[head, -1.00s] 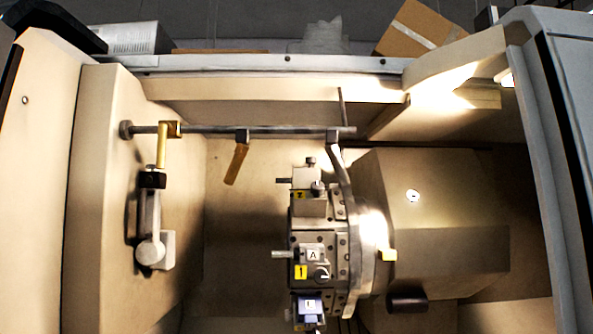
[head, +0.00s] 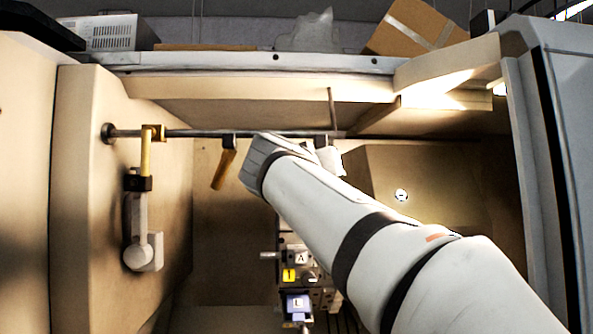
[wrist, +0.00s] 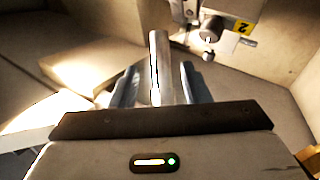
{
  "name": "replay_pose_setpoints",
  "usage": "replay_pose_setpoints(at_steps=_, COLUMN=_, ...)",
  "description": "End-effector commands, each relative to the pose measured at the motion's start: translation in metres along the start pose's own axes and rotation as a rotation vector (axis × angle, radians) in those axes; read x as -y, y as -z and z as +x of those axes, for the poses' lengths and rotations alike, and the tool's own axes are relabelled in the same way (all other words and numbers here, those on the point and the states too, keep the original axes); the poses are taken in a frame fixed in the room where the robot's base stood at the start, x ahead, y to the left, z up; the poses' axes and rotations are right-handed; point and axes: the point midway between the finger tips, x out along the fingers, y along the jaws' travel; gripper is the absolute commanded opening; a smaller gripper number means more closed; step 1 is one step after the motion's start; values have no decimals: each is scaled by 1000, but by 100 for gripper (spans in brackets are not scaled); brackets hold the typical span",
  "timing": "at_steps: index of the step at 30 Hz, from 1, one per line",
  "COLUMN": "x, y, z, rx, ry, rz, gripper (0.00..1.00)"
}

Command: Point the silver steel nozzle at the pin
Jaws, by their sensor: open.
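The silver steel nozzle (wrist: 158,60) is a plain grey tube in the wrist view. It stands between the two fingers of my gripper (wrist: 158,88), which is open around it with a gap on the right. In the head view my arm hides the nozzle's tube; its dark clamp block (head: 321,142) shows at the right of the horizontal bar. A metal cylinder (wrist: 210,28) with a small rounded end below it sits beyond the nozzle in the wrist view. A short grey peg (head: 267,254) sticks out left from the tool turret (head: 298,272). I cannot tell which is the pin.
The horizontal bar (head: 190,133) also carries an orange-brown nozzle (head: 223,168) and a brass-yellow one (head: 145,155). A grey jointed fitting (head: 142,240) is on the left wall. A yellow label "2" (wrist: 241,27) marks a turret station. Room is free left of the turret.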

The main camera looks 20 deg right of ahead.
Motion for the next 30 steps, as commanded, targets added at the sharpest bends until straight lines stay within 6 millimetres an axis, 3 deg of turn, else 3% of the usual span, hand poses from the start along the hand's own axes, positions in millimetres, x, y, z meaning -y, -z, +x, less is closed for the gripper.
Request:
replay_pose_setpoints(at_steps=6, x=-1, y=2, z=37, rx=5, ry=-1, rz=-2, gripper=43)
replay_pose_setpoints(at_steps=12, x=-1, y=0, z=58, rx=4, ry=0, rz=-1, gripper=43)
replay_pose_setpoints(at_steps=22, x=1, y=-1, z=61, rx=3, ry=3, rz=-1, gripper=43)
replay_pose_setpoints(at_steps=30, x=1, y=-1, z=61, rx=3, ry=4, rz=-1, gripper=20)
